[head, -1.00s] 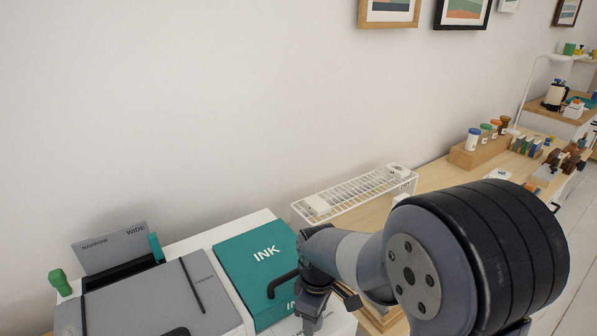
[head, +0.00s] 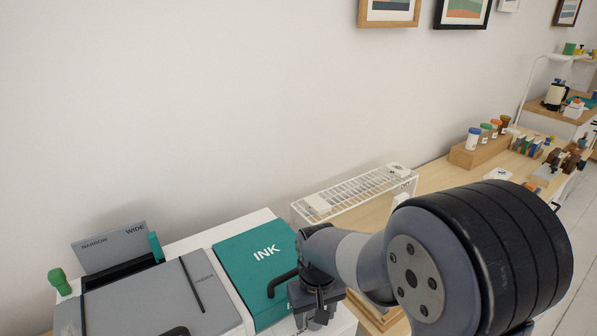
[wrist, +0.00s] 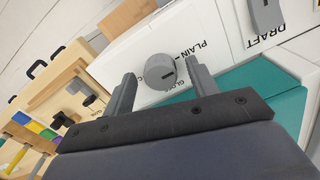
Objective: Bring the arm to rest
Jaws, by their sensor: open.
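My gripper (wrist: 157,90) is in the wrist view with its two grey fingers apart and nothing between them. Beyond the fingers is a round grey knob (wrist: 160,71) with a dark mark, on a white panel (wrist: 122,62) lettered "PLAIN" and "GLOSSY" in part. I cannot tell the distance from fingers to knob. In the head view my gripper (head: 308,320) hangs low beside the teal INK lid (head: 250,255), over the front right of the printer. Its fingertips are hard to make out there.
A grey lid (head: 165,300) and an upright NARROW/WIDE paper guide (head: 110,247) are at left. A white wire rack (head: 355,190) stands behind my arm. A wooden block with several jars (head: 475,150) is farther right. A grey lever (wrist: 265,15) sits near "DRAFT".

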